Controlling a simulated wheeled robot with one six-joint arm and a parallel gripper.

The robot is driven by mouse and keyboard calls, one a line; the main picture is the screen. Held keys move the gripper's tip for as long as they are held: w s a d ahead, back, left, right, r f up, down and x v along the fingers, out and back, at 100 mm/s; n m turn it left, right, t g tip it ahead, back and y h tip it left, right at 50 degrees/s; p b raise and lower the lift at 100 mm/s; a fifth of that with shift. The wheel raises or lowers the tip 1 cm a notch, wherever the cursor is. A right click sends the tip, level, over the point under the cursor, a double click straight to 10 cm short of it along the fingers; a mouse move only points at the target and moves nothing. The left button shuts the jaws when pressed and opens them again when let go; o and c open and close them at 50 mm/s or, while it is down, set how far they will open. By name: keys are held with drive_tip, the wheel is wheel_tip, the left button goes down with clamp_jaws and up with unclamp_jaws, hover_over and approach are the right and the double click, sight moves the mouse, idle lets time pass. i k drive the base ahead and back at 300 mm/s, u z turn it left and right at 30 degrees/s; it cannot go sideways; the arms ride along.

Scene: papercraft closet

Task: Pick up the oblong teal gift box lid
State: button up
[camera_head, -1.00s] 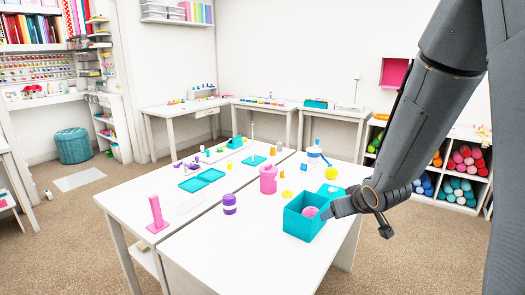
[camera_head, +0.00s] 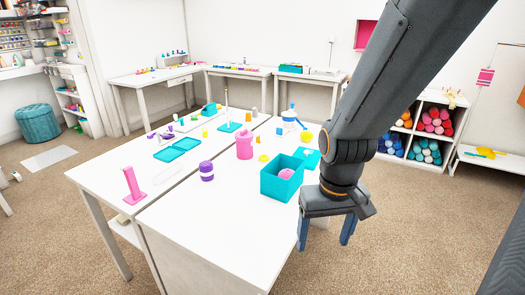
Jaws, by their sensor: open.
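My gripper (camera_head: 325,231) is open and empty, with its fingers pointing down. In the picture it is to the right of and below the open teal box (camera_head: 281,189), over the floor beside the table's right edge. A pink ball (camera_head: 286,174) sits inside that box. A flat teal piece (camera_head: 308,156) lies just behind the box, partly hidden by it. I cannot tell for sure which teal piece is the oblong lid.
The white table (camera_head: 215,225) also holds a pink jar (camera_head: 244,146), a purple-striped jar (camera_head: 206,171), a pink stand (camera_head: 132,187) and a blue-and-white bottle (camera_head: 291,120). Its front part is clear. Cubbies with coloured rolls (camera_head: 432,125) stand behind on the right.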

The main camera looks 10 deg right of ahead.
sight(312, 156)
drive_tip(key=z, duration=0.05)
drive_tip(key=k, duration=0.5)
drive_tip(key=z, duration=1.55)
drive_tip(key=i, duration=1.7)
drive_tip(key=u, duration=2.2)
drive_tip(key=i, duration=0.5)
